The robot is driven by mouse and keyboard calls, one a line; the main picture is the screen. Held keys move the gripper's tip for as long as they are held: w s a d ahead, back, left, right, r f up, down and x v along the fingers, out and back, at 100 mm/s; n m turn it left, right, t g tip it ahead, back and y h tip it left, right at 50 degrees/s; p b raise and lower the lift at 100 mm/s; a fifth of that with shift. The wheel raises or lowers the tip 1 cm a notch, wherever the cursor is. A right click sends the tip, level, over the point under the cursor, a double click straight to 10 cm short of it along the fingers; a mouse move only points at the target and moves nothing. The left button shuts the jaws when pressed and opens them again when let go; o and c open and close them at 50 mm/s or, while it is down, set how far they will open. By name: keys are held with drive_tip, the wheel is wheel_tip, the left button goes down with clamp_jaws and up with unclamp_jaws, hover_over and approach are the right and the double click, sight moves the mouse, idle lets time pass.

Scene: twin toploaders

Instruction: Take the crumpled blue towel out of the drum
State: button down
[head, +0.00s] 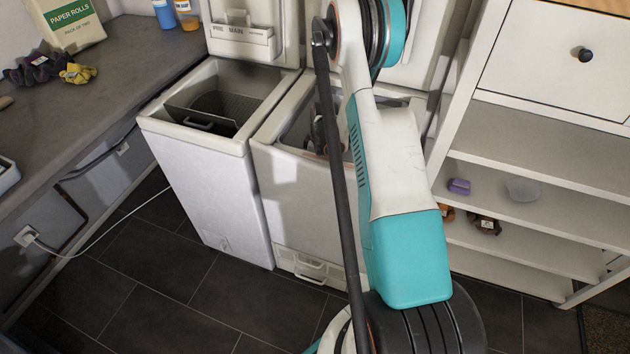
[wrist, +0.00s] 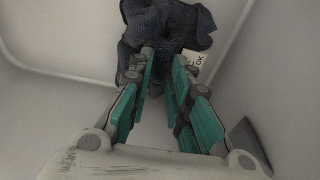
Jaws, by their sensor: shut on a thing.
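In the wrist view my gripper (wrist: 165,62) is shut on the crumpled dark blue towel (wrist: 168,22), which bunches up beyond and between the fingertips. A small pale tag with dark lettering (wrist: 196,60) shows at the towel's right side. Pale, smooth walls surround the towel and fingers. In the head view my arm reaches over the open right toploader (head: 285,160). The arm hides most of its opening, and I cannot make out the towel there. The left toploader (head: 195,150) is also open, with a dark perforated drum (head: 222,104) inside.
A grey counter (head: 120,60) runs along the left, with a paper rolls pack (head: 68,22), bottles and crumpled dark and yellow cloths (head: 78,73). A white shelf unit (head: 545,210) with small items stands close on the right. A white cable (head: 110,232) crosses the left floor area.

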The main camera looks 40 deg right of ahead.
drive_tip(key=shift+r, duration=0.1)
wheel_tip(320, 180, up, 35)
drive_tip(key=p, duration=1.3)
drive_tip(key=shift+p, duration=0.4)
drive_tip(key=shift+a, duration=0.1)
